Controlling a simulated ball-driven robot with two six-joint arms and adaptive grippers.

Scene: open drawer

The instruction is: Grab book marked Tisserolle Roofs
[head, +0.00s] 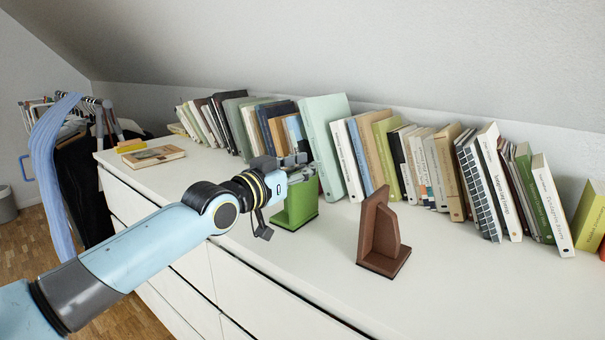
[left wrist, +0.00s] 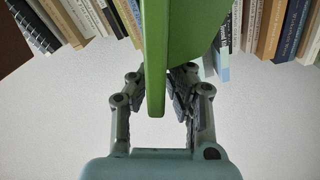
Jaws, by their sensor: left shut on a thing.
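Several books stand in a leaning row along the back of the white dresser. Their spine lettering is too small to read, so I cannot tell which is Tisserolle Roofs. My left gripper (head: 302,166) is in front of the row, beside a large pale mint book (head: 325,140). In the left wrist view its fingers (left wrist: 156,76) are shut on a green upright piece (left wrist: 155,60), which looks like the green bookend (head: 294,212). The gripper hides the upper part of that bookend in the head view. My right gripper is not in view.
A brown bookend (head: 382,235) stands alone in front of the row. A flat book (head: 153,156) lies at the dresser's left end. The dresser top (head: 460,290) is clear at front right. A clothes rack stands at the far left.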

